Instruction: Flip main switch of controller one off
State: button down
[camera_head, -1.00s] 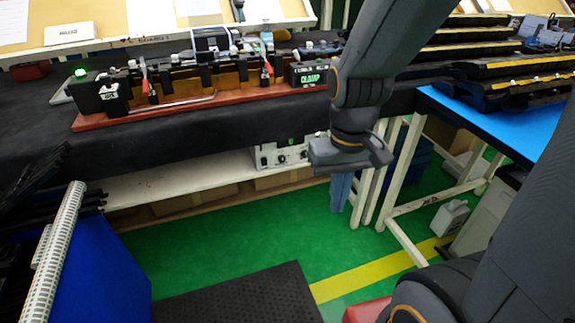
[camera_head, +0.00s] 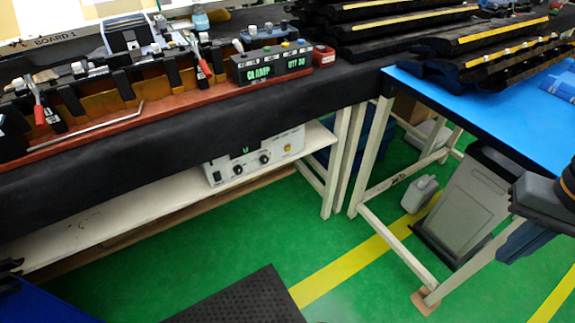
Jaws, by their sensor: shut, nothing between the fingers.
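A white controller box (camera_head: 255,158) stands on the shelf under the black-covered bench. Its front has two black knobs, a dark display and a small amber-coloured switch (camera_head: 287,148) at its right end. No number is readable on the box, and the switch's position is too small to tell. My gripper (camera_head: 521,243) is at the right edge of the view, shut and empty, pointing down. It is well to the right of the controller, touching nothing that I can make out. Part of my wrist is cut off by the frame edge.
The bench above carries a red-based clip fixture (camera_head: 140,118) with a green-lettered display box (camera_head: 270,65). White table legs (camera_head: 345,160) stand right of the controller. A blue-topped table (camera_head: 500,110), grey bin (camera_head: 462,205) and white jug (camera_head: 419,194) are further right.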

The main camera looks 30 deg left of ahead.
aim_at(217, 175)
jog(key=z, duration=0.6)
jog(key=k, duration=0.9)
jog(key=u, duration=1.5)
